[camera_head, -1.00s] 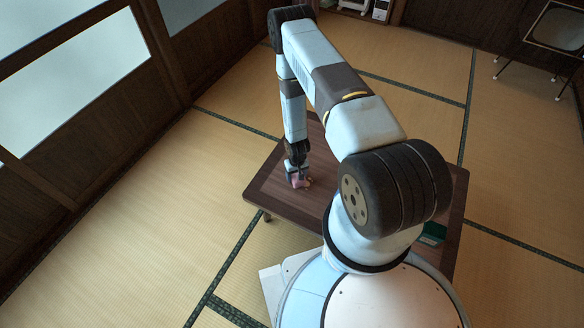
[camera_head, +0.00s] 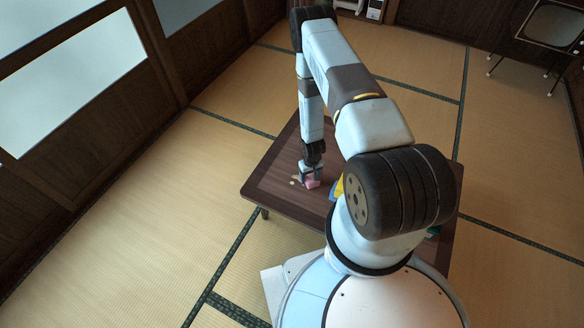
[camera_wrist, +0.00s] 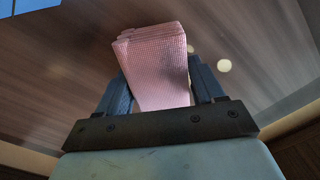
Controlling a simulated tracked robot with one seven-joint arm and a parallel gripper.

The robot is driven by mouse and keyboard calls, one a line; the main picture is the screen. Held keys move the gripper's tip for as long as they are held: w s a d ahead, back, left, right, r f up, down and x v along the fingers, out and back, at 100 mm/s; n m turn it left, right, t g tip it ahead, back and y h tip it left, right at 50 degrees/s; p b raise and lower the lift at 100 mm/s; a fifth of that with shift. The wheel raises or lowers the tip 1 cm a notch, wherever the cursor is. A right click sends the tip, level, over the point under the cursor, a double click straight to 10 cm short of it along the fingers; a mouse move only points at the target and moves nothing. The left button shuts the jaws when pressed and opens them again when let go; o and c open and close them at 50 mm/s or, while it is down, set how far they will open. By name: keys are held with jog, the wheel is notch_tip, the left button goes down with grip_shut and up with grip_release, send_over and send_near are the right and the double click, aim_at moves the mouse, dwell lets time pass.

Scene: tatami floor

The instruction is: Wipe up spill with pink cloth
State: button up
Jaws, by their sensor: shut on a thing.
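The pink cloth (camera_wrist: 158,70) is folded and sits between the two fingers of my gripper (camera_wrist: 160,92) in the wrist view. In the head view my gripper (camera_head: 311,180) points down at the low table with the cloth (camera_head: 312,184) at its tips, at or very near the tabletop. Pale spots of the spill (camera_head: 296,180) show on the table just left of the cloth. In the wrist view two small pale spots (camera_wrist: 224,66) lie right of the cloth. Any spill under the cloth is hidden.
The dark wooden table (camera_head: 275,184) stands on the tatami. A yellow and blue thing (camera_head: 338,188) is partly hidden behind my arm. A green thing (camera_head: 433,231) shows at the table's right side. A stand with a screen (camera_head: 548,45) is at the far right.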

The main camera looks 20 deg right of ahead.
jog(key=shift+w+r, duration=0.1)
jog(key=shift+r, duration=3.75)
jog(key=shift+r, duration=0.1)
